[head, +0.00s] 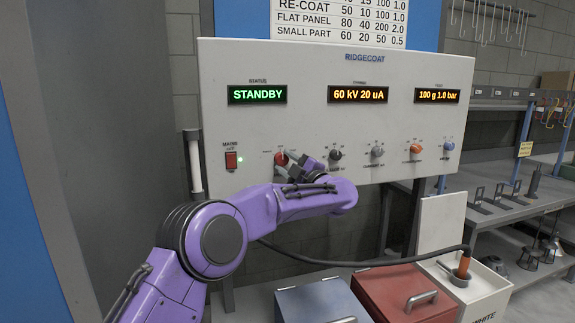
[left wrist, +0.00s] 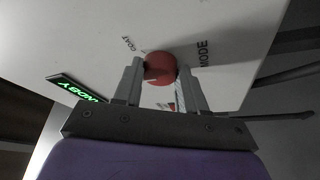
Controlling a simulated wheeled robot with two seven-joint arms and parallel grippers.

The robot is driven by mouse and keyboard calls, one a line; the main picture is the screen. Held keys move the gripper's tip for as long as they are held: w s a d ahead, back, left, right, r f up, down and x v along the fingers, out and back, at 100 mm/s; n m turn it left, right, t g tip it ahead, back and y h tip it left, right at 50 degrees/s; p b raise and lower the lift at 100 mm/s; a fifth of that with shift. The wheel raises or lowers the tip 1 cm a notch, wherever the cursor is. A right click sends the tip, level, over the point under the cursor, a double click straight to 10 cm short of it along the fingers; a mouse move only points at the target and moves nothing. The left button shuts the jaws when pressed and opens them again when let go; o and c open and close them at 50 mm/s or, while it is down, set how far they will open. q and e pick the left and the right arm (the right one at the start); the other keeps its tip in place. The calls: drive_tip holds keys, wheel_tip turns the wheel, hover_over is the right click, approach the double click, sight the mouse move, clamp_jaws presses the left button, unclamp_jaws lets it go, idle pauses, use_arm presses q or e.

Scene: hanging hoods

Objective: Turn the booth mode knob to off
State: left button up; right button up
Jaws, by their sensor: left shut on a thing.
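The booth mode knob (head: 281,159) is the red round knob at the lower left of the white RIDGECOAT control panel (head: 300,110). My left gripper (head: 303,171) is at this knob, with my purple arm coming up from the lower left. In the left wrist view, the two grey fingers of my left gripper (left wrist: 160,80) stand on either side of the red knob (left wrist: 160,68), and the word MODE is printed beside it. The gripper is shut on the knob. The knob's pointer is too small to read. The status display (head: 257,94) reads STANDBY in green. My right gripper is not in view.
To the right are a black knob (head: 335,155), a grey knob (head: 377,152), an orange knob (head: 415,149) and a blue knob (head: 448,146). A red mains switch (head: 231,160) is at the left.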

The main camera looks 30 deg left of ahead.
use_arm(q)
drive_tip(key=o, duration=1.1)
drive_tip(key=shift+c, duration=0.2)
drive_tip(key=b+v, duration=0.3)
drive_tip(key=v, duration=0.7)
drive_tip(key=shift+d, duration=0.25)
drive_tip(key=shift+s+f, duration=0.1)
